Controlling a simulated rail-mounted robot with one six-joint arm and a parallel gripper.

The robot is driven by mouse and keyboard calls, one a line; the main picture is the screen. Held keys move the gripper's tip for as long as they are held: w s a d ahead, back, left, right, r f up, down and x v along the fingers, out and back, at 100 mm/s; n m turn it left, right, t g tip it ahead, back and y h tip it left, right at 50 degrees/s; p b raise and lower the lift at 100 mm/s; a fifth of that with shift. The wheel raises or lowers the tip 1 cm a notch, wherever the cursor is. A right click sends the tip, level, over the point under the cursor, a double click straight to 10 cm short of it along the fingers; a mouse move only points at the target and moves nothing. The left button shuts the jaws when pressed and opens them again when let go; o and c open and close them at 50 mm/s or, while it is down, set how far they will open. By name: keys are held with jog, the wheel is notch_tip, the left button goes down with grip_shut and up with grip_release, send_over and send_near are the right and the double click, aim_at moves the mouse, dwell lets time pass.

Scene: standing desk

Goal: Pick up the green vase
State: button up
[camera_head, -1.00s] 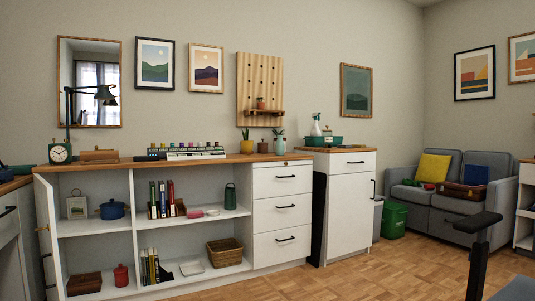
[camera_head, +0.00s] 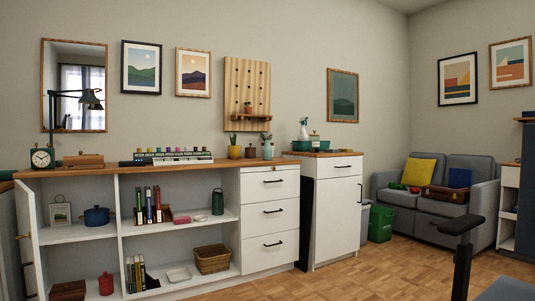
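A pale green-teal vase (camera_head: 267,151) with a small leafy plant stands on the wooden top of the long white cabinet, near its right end. A dark green vessel (camera_head: 217,202) with what looks like a handle on top stands on the cabinet's upper open shelf. I cannot tell for certain which of the two is the green vase. My gripper is not in view.
A yellow pot (camera_head: 234,152) and a brown pot (camera_head: 250,152) stand just left of the teal vase. The cabinet's left door (camera_head: 29,235) hangs open. A dark chair armrest (camera_head: 457,225) rises at lower right. Wooden floor (camera_head: 350,280) is clear before the drawers.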

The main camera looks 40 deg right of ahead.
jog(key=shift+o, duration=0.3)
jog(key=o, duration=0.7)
